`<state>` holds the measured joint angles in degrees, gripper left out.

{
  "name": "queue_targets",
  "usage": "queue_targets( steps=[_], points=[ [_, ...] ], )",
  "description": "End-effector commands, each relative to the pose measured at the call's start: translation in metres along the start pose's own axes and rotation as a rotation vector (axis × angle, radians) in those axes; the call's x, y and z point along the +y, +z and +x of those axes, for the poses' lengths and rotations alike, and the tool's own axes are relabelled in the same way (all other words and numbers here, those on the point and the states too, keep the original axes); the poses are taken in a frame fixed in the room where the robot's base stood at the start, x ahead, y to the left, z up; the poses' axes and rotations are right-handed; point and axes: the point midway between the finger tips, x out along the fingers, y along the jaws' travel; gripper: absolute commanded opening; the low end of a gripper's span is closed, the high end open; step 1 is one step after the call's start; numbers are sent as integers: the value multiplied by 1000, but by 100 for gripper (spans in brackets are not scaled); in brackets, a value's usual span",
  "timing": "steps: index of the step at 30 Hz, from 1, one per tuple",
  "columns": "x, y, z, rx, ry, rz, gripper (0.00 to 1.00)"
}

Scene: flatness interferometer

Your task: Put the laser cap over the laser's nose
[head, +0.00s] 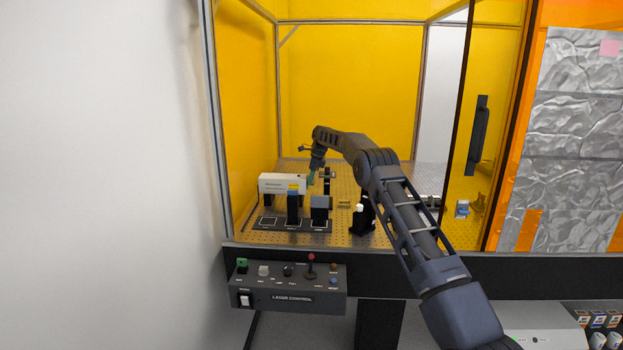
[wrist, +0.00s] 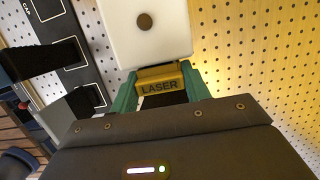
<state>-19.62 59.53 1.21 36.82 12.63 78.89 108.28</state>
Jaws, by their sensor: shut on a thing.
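The laser (head: 280,184) is a long white box at the left inside the yellow enclosure. In the wrist view, a white housing (wrist: 145,40) with a round dark spot fills the top middle. My gripper (head: 311,178) is at the right end of the laser. In the wrist view, the green fingers of my gripper (wrist: 160,90) are shut on the laser cap (wrist: 159,83), a yellow piece marked LASER. The cap is right at the near edge of the white housing. The nose is hidden, and I cannot tell whether the cap sits over it.
A black plate (head: 266,223) with outlined slots lies in front of the laser, carrying dark upright blocks (head: 320,207). A dark mount (head: 361,220) stands to the right. The laser control box (head: 290,287) hangs at the front edge. Perforated board around is partly bare.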

Motion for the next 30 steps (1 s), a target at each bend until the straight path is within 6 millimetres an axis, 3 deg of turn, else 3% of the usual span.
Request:
queue_targets(
  steps=[26, 27, 30],
  points=[
    [0, -2, 8, 0, 0, 0, 32],
    [0, -2, 7, 0, 0, 0, 53],
    [0, -2, 7, 0, 0, 0, 72]
  ],
)
